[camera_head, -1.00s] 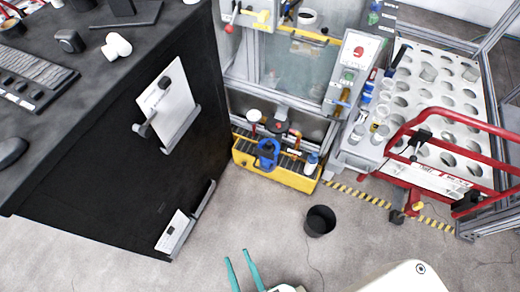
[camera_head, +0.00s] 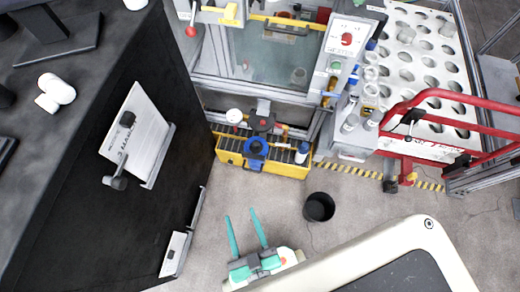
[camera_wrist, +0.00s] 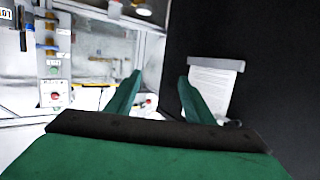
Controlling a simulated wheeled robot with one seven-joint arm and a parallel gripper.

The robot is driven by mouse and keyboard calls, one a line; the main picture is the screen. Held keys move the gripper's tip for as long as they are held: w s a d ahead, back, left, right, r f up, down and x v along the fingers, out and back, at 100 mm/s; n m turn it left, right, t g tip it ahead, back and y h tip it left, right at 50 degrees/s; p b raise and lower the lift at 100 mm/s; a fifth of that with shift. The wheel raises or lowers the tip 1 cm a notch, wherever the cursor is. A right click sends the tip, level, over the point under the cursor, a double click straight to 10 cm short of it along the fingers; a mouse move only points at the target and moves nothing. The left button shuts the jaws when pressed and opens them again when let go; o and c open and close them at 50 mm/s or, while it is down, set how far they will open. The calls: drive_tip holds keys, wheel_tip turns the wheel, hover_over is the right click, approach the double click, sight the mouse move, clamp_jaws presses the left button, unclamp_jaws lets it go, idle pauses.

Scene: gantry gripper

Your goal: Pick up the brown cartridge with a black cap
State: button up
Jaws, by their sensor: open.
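My gripper (camera_head: 241,214) is at the lower middle of the head view, over the floor, with its two green fingers apart and nothing between them. It also shows open and empty in the wrist view (camera_wrist: 160,76). I cannot pick out a brown cartridge with a black cap for certain in either view. Several small bottles and cylinders (camera_head: 350,124) stand on the grey ledge beside the machine's control panel, too small to tell apart. They are beyond my gripper, up and to the right, and well apart from it.
A black desk (camera_head: 70,200) with paper holders on its side stands at left. A yellow tray (camera_head: 230,158) with tools sits at the machine's foot. A black bin (camera_head: 319,207) is on the floor. A white perforated table (camera_head: 400,60) and red rail (camera_head: 455,97) are at right.

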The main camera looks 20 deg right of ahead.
drive_tip(key=w+f+m+h, duration=0.2)
drive_tip(key=w+f, duration=0.4)
drive_tip(key=f, duration=0.5)
drive_tip(key=m+g+h, duration=0.2)
drive_tip(key=g+h, duration=0.1)
approach(256, 147)
drive_tip(key=f+x, duration=0.1)
drive_tip(key=x, duration=0.3)
drive_tip(key=shift+x, duration=0.9)
drive_tip(key=shift+w+d+f, duration=0.15)
drive_tip(key=shift+w+d, duration=0.25)
drive_tip(key=shift+w, duration=0.35)
drive_tip(key=shift+w+d+f, duration=0.1)
drive_tip(key=shift+w+d, duration=0.25)
drive_tip(key=shift+w, duration=0.4)
drive_tip(key=shift+x, duration=1.15)
drive_tip(key=shift+a, duration=0.15)
drive_tip(key=shift+w, duration=0.1)
clamp_jaws()
